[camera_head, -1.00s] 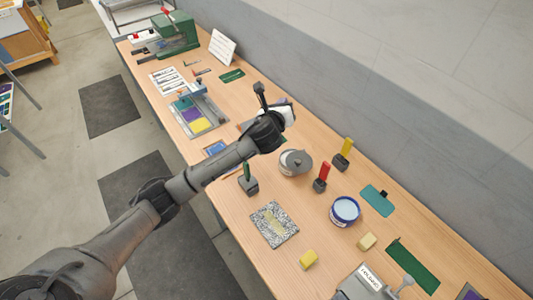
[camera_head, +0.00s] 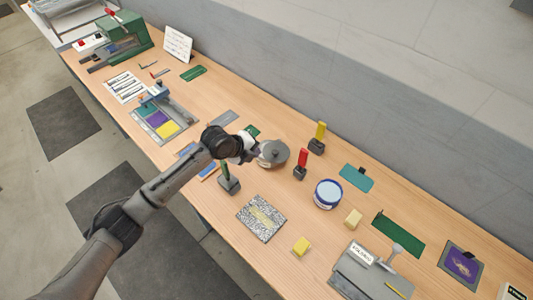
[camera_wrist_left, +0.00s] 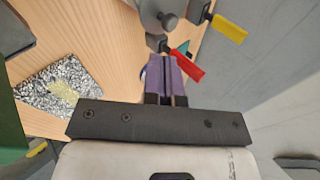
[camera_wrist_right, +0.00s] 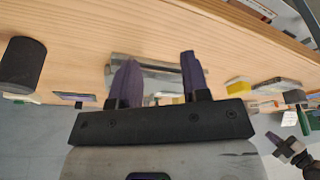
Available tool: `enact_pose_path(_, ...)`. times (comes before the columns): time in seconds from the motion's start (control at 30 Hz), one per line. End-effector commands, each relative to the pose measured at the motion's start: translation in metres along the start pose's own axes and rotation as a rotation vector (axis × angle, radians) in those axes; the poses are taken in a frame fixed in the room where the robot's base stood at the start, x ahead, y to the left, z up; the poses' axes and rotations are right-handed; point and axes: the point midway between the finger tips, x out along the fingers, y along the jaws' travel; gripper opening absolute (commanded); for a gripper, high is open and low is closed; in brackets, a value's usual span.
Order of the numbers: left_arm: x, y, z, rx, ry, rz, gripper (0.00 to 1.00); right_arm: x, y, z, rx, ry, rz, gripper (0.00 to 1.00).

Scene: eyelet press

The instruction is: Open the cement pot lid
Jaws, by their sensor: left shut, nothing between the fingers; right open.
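The cement pot (camera_head: 266,160) stands on the bench with a grey lid (camera_head: 273,150) and a knob on it, lying over its top. In the left wrist view the lid (camera_wrist_left: 150,14) and its knob (camera_wrist_left: 168,20) show at the top edge. My left gripper (camera_head: 248,152) is just left of the pot in the head view. Its purple fingers (camera_wrist_left: 166,72) are shut with nothing between them, pointing toward the pot; whether they touch it I cannot tell. My right gripper (camera_wrist_right: 157,75) is open and empty, and out of the head view.
Red-handled (camera_head: 302,160) and yellow-handled (camera_head: 319,135) tools stand right of the pot, a green-handled one (camera_head: 228,182) in front. A blue-rimmed white tub (camera_head: 328,193), a speckled board (camera_head: 261,218) and a grey FOLDING device (camera_head: 365,275) lie nearer. A wall runs behind the bench.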

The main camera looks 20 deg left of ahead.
Motion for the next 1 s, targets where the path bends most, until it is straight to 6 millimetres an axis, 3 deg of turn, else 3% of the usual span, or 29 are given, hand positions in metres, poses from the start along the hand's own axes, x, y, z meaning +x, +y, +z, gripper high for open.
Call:
enact_pose_path(0.2, 0.037, -0.001, -0.001, -0.001, 0.001, 0.000, 0.00, 0.000, 0.002, 0.001, -0.005, -0.001, 0.004, 0.43)
enact_pose_path(0.4, 0.062, -0.001, 0.000, 0.001, 0.000, 0.000, 0.00, 0.001, 0.002, 0.001, -0.006, -0.002, 0.005, 0.43)
enact_pose_path(0.63, 0.075, -0.001, 0.000, 0.003, -0.001, 0.000, 0.00, 0.002, 0.002, 0.001, -0.006, -0.002, 0.005, 0.43)
enact_pose_path(1.0, 0.076, 0.000, 0.000, 0.003, -0.002, 0.000, 0.00, 0.002, 0.000, 0.001, 0.001, -0.001, -0.001, 0.43)
